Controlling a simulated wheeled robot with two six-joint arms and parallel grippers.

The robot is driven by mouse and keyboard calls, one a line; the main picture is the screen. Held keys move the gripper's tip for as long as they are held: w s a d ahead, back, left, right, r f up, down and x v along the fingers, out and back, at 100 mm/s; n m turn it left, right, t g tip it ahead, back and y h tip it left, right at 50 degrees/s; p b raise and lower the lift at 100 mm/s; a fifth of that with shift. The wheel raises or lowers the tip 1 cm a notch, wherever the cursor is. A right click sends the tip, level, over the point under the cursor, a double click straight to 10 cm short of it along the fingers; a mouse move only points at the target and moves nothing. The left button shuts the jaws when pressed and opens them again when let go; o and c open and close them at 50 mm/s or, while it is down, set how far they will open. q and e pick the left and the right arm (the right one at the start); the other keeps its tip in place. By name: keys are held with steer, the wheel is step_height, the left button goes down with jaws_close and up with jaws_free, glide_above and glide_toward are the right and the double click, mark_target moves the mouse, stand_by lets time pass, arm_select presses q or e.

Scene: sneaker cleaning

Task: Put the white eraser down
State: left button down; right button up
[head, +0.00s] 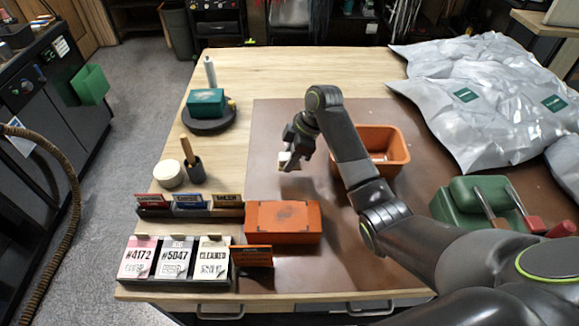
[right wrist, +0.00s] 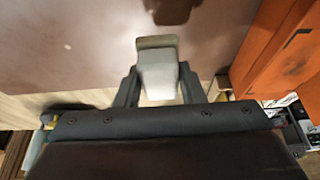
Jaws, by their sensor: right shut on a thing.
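The white eraser (right wrist: 158,72) is a small pale block between the fingers of my right gripper in the right wrist view. My right gripper (head: 290,160) is shut on it in the head view, over the brown mat (head: 270,125). The eraser (head: 286,158) shows there as a small white patch at the fingertips, partly hidden by the fingers. It appears held above the mat. My left gripper is not in view.
An orange bin (head: 398,150) stands right of my right gripper. An orange box (head: 283,222) lies nearer the front. A tag rack (head: 180,283) is at the front left, a green case (head: 470,200) at the right. Grey bags (head: 480,95) fill the back right.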

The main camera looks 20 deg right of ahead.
mark_target(290, 177)
step_height(290, 177, down, 4)
steer(key=shift+d+f+p, duration=0.1)
steer(key=shift+p, duration=0.25)
steer(key=shift+f, duration=0.2)
steer(key=shift+f, duration=0.2)
steer(key=o, duration=0.9)
